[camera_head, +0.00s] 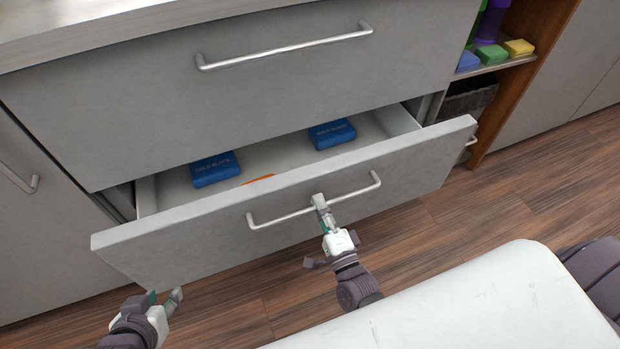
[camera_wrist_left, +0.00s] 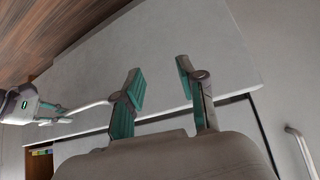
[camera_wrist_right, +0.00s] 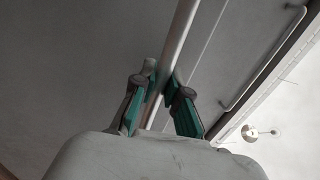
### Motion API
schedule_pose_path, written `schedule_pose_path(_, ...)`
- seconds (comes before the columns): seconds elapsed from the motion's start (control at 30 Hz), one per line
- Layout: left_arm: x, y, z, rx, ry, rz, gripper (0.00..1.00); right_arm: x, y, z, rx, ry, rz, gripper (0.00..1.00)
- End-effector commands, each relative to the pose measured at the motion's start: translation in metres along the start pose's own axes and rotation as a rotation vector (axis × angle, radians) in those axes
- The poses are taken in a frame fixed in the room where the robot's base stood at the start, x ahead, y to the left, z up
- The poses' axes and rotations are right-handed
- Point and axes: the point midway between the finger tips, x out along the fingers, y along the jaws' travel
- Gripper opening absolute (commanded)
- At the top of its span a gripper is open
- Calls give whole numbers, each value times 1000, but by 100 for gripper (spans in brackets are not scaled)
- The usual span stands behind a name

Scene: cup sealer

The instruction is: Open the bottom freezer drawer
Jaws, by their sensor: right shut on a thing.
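The bottom drawer (camera_head: 400,178) stands partly pulled out of the grey cabinet in the head view. Two blue blocks (camera_head: 215,170) and part of an orange thing (camera_head: 259,179) show inside it. My right gripper (camera_head: 320,203) is shut on the drawer's bar handle (camera_head: 358,190), a little right of its middle. The handle also runs between the fingers in the right wrist view (camera_wrist_right: 181,35). My left gripper (camera_head: 163,297) is open and empty, low near the drawer's left end. Its spread fingers show in the left wrist view (camera_wrist_left: 163,88), facing the drawer front.
The upper drawer (camera_head: 180,100) with its handle (camera_head: 285,48) is shut. An open shelf at the right holds coloured blocks (camera_head: 492,54) and a dark basket (camera_head: 468,98). My white base is in front at the lower right. Wooden floor (camera_head: 530,200) is free at the right.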

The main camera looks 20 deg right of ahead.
Motion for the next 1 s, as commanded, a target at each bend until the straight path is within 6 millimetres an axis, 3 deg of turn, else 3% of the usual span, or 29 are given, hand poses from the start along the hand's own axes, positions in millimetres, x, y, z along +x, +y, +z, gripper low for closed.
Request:
schedule_pose_path(0.2,-32,-9,68,-11,-362,-19,40,-60,-12,0,-1,-2,10,0)
schedule_pose_path(0.27,-40,-10,79,-13,-426,-22,40,-74,-15,0,0,-2,9,0)
schedule_pose_path(0.6,-45,-10,70,-12,-414,-21,40,-134,-26,0,-1,-2,5,0)
schedule_pose_path(1.0,-46,-10,68,-12,-413,-21,40,-153,-29,0,-1,-1,3,0)
